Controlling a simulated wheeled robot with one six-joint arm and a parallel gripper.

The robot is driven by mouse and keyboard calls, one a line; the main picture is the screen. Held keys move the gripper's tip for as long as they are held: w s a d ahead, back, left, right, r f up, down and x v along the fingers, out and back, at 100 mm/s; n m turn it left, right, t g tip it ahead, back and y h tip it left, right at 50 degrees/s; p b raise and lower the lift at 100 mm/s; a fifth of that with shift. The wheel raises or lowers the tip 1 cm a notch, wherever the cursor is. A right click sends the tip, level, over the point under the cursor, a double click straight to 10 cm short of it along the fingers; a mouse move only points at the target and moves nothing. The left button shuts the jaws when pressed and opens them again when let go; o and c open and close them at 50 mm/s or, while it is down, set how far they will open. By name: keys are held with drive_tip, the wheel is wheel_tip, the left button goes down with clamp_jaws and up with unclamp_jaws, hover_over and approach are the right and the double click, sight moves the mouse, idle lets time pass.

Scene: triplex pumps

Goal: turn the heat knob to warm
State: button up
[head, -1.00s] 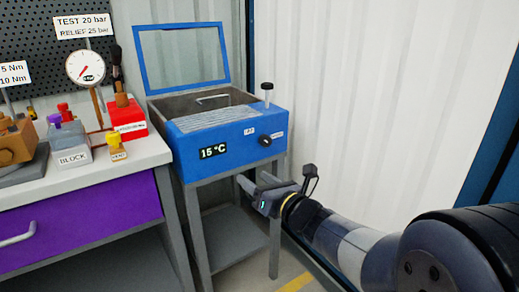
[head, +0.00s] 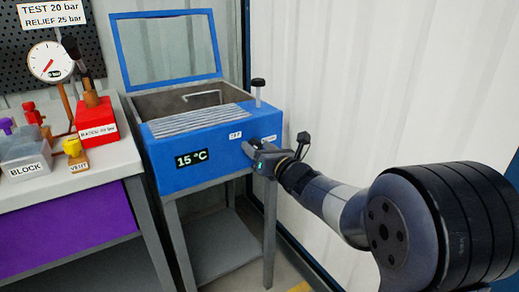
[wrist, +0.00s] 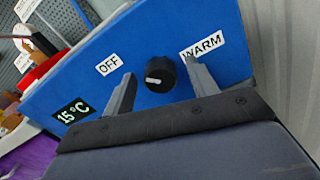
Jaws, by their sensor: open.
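The heat knob (wrist: 160,74) is a round black dial with a white pointer mark on the blue front panel of the bath (head: 215,163). In the wrist view it sits between an OFF label (wrist: 109,65) and a WARM label (wrist: 202,45), and its mark points toward the OFF side. My gripper (wrist: 158,83) is open, with one finger on each side of the knob in that view. I cannot tell whether either finger touches it. In the head view my gripper (head: 262,147) is at the panel's right end and hides the knob. The display (head: 191,159) reads 15 °C.
The bath's lid (head: 168,50) stands open, and a black-capped post (head: 258,92) rises at its right corner. A workbench (head: 95,178) with a gauge (head: 50,62), a red box (head: 97,123) and a block tray (head: 25,160) is at the left. A pale corrugated wall (head: 370,80) is close on the right.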

drive_tip(key=c, duration=1)
drive_tip(key=shift+o, duration=0.2)
